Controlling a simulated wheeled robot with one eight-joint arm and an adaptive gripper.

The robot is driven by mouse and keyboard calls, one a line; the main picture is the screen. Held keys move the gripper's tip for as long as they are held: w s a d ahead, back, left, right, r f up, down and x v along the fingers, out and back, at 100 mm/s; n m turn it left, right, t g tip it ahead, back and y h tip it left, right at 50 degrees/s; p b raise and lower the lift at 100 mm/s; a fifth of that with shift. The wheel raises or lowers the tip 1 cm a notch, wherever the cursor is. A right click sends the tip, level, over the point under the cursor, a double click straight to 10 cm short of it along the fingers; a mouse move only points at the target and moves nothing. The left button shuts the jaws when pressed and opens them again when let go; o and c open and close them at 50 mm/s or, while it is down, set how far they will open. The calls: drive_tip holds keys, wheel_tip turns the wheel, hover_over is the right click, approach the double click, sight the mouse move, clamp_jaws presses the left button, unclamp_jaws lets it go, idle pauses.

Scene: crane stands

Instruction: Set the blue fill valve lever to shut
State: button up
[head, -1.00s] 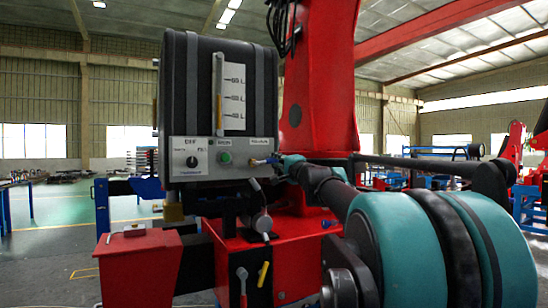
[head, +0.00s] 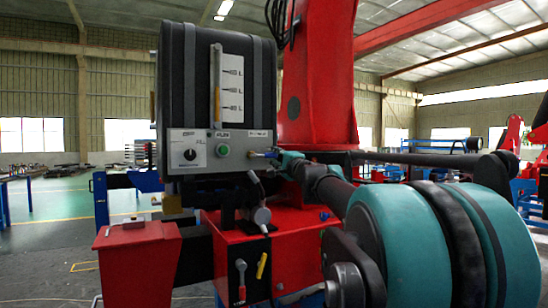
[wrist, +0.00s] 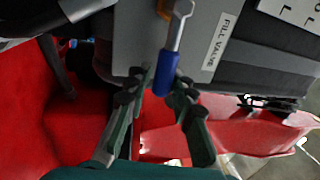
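The blue fill valve lever (wrist: 167,79) shows in the wrist view as a metal shank with a blue grip, on the grey panel beside the "FILL VALVE" label (wrist: 221,38). Its grip points down in that picture. My gripper (wrist: 163,82) is open, with one finger on each side of the blue grip near its end. I cannot tell whether either finger touches it. In the head view my gripper (head: 284,158) is at the right edge of the grey control panel (head: 215,164), where the lever is small and partly hidden.
The black tank (head: 195,80) with a level gauge (head: 231,88) stands above the panel. Below are a grey-handled lever (head: 261,213) and red and yellow levers (head: 262,265) on a red box. A red pedestal (head: 138,262) stands at left. The red crane column (head: 322,90) rises behind.

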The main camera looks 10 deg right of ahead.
drive_tip(key=shift+o, duration=1)
drive_tip(key=v, duration=1.2)
